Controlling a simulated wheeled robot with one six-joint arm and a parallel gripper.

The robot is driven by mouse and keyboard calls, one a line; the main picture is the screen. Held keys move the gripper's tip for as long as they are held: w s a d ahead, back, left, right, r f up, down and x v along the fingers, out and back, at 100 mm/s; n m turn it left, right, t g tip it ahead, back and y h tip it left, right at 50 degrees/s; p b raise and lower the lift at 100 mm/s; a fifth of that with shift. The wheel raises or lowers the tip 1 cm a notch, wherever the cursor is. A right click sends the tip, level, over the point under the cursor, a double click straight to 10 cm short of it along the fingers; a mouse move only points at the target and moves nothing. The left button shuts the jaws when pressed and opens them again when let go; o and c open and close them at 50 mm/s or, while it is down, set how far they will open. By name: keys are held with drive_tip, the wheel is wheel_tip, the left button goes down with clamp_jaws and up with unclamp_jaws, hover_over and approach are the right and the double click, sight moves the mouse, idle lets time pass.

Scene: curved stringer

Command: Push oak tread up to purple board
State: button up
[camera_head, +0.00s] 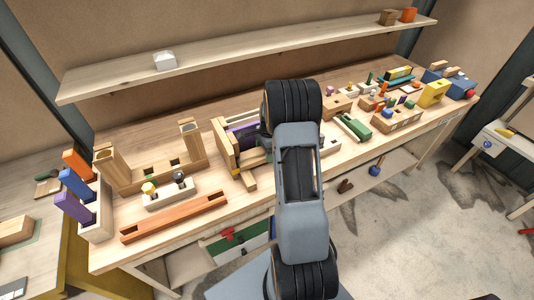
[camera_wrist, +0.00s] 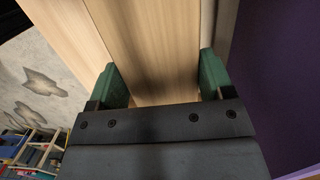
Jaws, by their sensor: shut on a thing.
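The purple board (camera_head: 241,133) stands upright among pale wooden pieces on the bench, left of my arm. It also fills the right side of the wrist view (camera_wrist: 275,75). A pale wooden piece, which looks like the oak tread (camera_wrist: 150,35), runs away from my gripper (camera_wrist: 161,75) in the wrist view. The green fingers sit one on each side of it, and my gripper is shut on it. A grey-brown edge shows between the wood and the purple board. In the head view my arm hides the gripper and most of the tread, so their contact with the board cannot be told.
An orange bar (camera_head: 175,217) and a small block with knobs (camera_head: 169,192) lie to the left on the bench. A wooden frame with posts (camera_head: 155,175) stands behind them. Several blocks and a green piece (camera_head: 354,126) crowd the right side. A shelf (camera_head: 250,52) runs above.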

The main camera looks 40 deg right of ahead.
drive_tip(key=shift+w+d, duration=0.1)
drive_tip(key=shift+w, duration=0.65)
drive_tip(key=o, duration=1.1)
drive_tip(key=shift+r, duration=0.1)
